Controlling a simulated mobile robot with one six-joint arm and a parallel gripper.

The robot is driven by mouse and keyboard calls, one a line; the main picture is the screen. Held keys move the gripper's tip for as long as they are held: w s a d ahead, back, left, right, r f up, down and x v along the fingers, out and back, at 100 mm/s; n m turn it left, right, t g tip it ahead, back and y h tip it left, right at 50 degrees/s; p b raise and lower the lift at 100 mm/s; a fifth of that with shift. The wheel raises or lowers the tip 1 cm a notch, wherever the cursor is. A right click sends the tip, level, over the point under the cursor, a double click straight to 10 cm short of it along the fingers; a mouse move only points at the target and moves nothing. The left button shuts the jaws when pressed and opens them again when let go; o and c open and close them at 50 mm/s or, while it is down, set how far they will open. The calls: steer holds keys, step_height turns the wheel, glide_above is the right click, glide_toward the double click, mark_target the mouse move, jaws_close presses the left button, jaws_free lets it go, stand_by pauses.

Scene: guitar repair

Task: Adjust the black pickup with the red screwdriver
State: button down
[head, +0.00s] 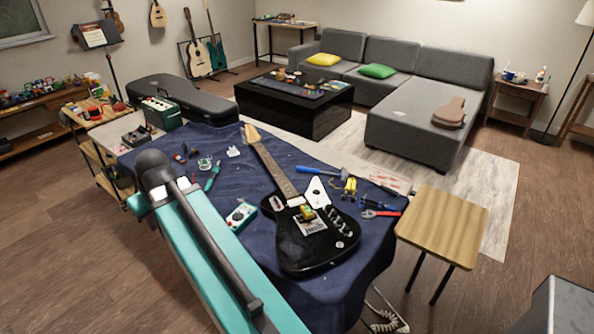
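A black electric guitar (305,245) lies face up on a dark blue cloth (255,290), its neck pointing to the back left. A small dark pickup (278,203) shows near the neck end of its body. A pale bridge plate (311,226) sits lower on the body, with a small yellow, red and green object (307,211) at its upper edge. A red-handled tool (380,213) lies right of the guitar; it is too small to tell if it is the red screwdriver.
A blue-handled tool (308,170), a yellow tool (350,187), a dark-handled tool (374,203) and a green-white box (240,216) lie around the guitar. A wooden stool (443,225) stands right of the cloth. A low black table (295,108) and grey sofa (410,125) are behind.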

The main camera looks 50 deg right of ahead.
steer(key=s+d+p, duration=0.2)
steer(key=d, duration=1.2)
steer(key=s+d+p, duration=0.1)
steer(key=s+d, duration=0.6)
steer(key=d, duration=0.3)
steer(key=s+d+p, duration=0.2)
steer(key=s+d, duration=0.5)
steer(key=d, duration=0.4)
steer(key=s+d+f+p, duration=0.1)
steer(key=s+d+p, duration=0.1)
steer(key=s+d, duration=0.5)
steer(key=d, duration=0.4)
steer(key=shift+s+d+f, duration=0.1)
steer(key=shift+f, duration=0.05)
steer(key=shift+f+b, duration=1.35)
steer(key=shift+f, duration=1.2)
steer(key=shift+m, duration=0.3)
